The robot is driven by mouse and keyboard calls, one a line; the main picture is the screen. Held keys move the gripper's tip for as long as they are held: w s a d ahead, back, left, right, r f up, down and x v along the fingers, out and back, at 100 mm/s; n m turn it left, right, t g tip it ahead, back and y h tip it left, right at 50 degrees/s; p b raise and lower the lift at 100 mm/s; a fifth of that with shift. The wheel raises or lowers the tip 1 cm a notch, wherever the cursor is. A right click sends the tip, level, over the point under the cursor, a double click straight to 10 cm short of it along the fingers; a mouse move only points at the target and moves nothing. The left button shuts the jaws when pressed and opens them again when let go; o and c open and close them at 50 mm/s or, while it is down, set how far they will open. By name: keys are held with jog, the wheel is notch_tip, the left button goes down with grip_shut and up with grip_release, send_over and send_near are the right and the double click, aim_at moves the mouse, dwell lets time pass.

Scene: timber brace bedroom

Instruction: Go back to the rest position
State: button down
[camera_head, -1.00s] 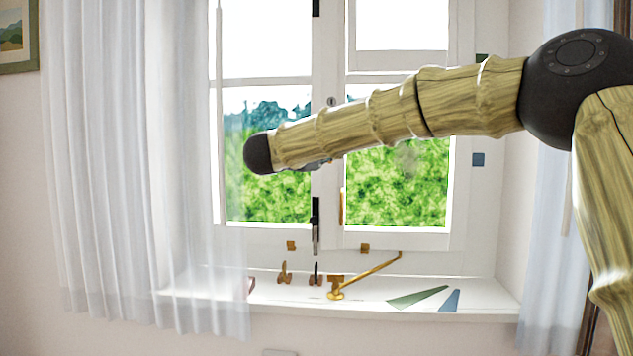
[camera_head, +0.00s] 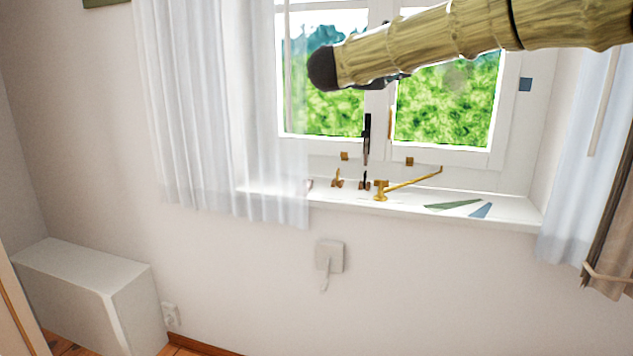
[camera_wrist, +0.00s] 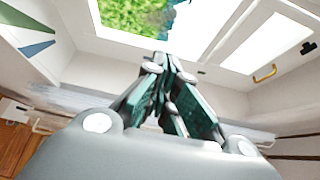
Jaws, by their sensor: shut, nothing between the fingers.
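My gripper (camera_wrist: 167,68) shows in the wrist view with its dark green fingers drawn together at the tips. It is shut and empty, with the window beyond it. In the head view my wood-patterned arm reaches in from the upper right across the window, ending in a dark rounded joint. The gripper's fingers cannot be made out clearly there. No rest position is marked in either view.
The window (camera_head: 445,155) has a black handle (camera_head: 367,135). A white sill (camera_head: 500,212) holds a brass stay (camera_head: 410,183) and small brass fittings. White curtains (camera_head: 205,110) hang at both sides. A white box-like unit (camera_head: 85,290) stands lower left.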

jog(key=w+a+f+n+t+y+p, duration=0.1)
jog(key=w+a+f+n+y, duration=0.3)
jog(key=f, duration=1.2)
jog(key=d+f+n+t+y+p, duration=0.15)
jog(key=f+n, duration=0.55)
jog(key=f, duration=0.9)
jog(key=s+a+f+n+g+y, duration=0.15)
jog(key=s+f+n, duration=0.3)
jog(key=f, duration=0.85)
jog(key=s+f+n+g+y, duration=0.1)
jog(key=s+f+n+y, duration=0.35)
jog(key=f, duration=0.85)
jog(key=s+d+f+n+g+p, duration=0.25)
jog(key=s+f+g, duration=0.25)
jog(key=s+f, duration=1.6)
jog(key=s+d+f+n+g, duration=0.1)
jog(key=s+g, duration=0.1)
jog(key=s, duration=0.9)
jog(key=s+d+f+n+g+y, duration=0.1)
jog(key=s+d+n+g, duration=0.1)
jog(key=s, duration=0.9)
jog(key=s+d+f+n+g+p, duration=0.1)
jog(key=s+d+f+n+g, duration=0.1)
jog(key=s, duration=0.9)
jog(key=shift+d+g, duration=0.2)
jog(key=shift+g, duration=0.4)
